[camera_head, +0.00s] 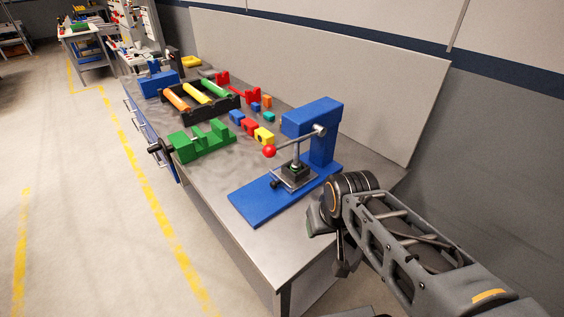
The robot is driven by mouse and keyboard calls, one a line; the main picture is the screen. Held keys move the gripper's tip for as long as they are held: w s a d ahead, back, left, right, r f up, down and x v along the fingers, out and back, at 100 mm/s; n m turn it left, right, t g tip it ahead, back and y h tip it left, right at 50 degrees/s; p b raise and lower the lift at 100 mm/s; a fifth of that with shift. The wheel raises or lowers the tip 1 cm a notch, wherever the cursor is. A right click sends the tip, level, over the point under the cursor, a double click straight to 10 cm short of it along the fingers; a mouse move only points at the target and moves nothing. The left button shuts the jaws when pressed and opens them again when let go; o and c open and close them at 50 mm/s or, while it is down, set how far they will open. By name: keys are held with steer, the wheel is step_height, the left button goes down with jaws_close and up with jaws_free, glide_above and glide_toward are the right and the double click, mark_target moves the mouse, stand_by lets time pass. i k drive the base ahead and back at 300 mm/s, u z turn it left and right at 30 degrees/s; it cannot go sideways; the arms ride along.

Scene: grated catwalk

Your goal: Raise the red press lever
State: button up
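A blue arbor press (325,157) stands near the front right end of the grey metal workbench. Its lever (295,141) is a grey rod that slopes from a pivot at the press head down and left to a red ball knob (269,151). A dark fixture (295,174) sits on the blue press base below the ram. My gripper (330,246) is at the right, beside the bench's front corner, apart from the press and to the right of and below the lever. Its fingers point downward and are partly hidden by its own body, so their opening is unclear.
A green vise (203,140) with a dark handle stands left of the press. Behind it are a black rack (200,101) with coloured rollers and several small blocks. A grey panel (330,75) rises along the bench's back. The floor at left is clear.

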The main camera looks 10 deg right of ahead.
mark_target(269, 150)
steer(key=z, duration=0.1)
steer(key=k, duration=0.85)
steer(key=u, duration=1.2)
steer(key=i, duration=0.85)
steer(key=u, duration=0.5)
